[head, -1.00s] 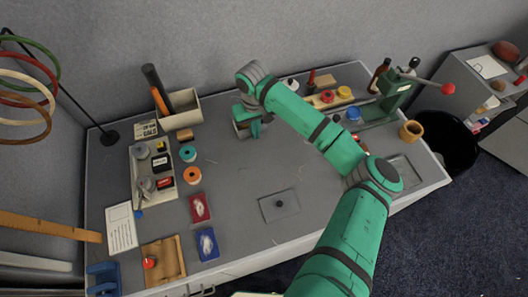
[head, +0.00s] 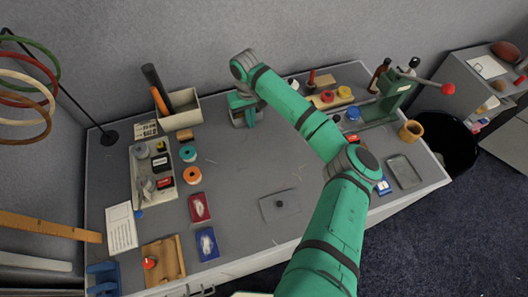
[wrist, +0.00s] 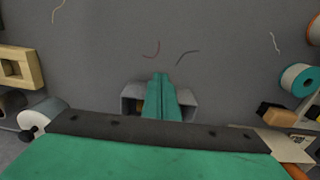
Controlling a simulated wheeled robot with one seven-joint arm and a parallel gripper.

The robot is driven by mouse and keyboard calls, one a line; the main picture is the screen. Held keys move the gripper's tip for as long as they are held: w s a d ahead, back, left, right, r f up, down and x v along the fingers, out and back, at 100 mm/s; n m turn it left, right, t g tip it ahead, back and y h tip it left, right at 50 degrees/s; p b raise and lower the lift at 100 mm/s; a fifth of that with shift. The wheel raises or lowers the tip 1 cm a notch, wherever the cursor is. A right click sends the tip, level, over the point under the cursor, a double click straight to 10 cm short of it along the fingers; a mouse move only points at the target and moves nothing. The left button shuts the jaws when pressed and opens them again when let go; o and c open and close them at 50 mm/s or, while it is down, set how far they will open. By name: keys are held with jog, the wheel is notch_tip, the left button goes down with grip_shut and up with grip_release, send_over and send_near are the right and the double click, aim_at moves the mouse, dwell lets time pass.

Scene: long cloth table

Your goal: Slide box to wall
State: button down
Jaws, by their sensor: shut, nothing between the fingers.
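A small grey open box (head: 238,121) sits at the back of the table, close to the wall (head: 300,35). My gripper (head: 244,108) is shut and empty, low at this box, and hides part of it. In the wrist view the shut green fingers (wrist: 161,88) reach over the middle of the grey box (wrist: 190,104), with its grey sides showing left and right of them. Whether the fingers are inside the box or only above it, and whether they touch it, I cannot tell.
A beige bin (head: 183,121) with tools stands left of the grey box. A teal spool (head: 188,153) and an orange spool (head: 192,175) lie nearer. A tool rack (head: 325,98) is to the right. The table's middle is mostly clear around a flat grey plate (head: 265,208).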

jog(key=shift+w+a, duration=0.25)
jog(key=shift+w, duration=0.25)
jog(key=shift+w+a, duration=0.4)
jog(key=shift+w, duration=0.45)
jog(key=shift+w+a, duration=0.35)
jog(key=shift+w, duration=0.45)
jog(key=shift+w+a, duration=0.4)
jog(key=shift+w, duration=0.45)
jog(key=shift+s+d, duration=0.25)
jog(key=shift+s, duration=0.25)
jog(key=shift+s+d, duration=0.2)
jog(key=shift+s, duration=0.25)
notch_tip(320, 180, up, 9)
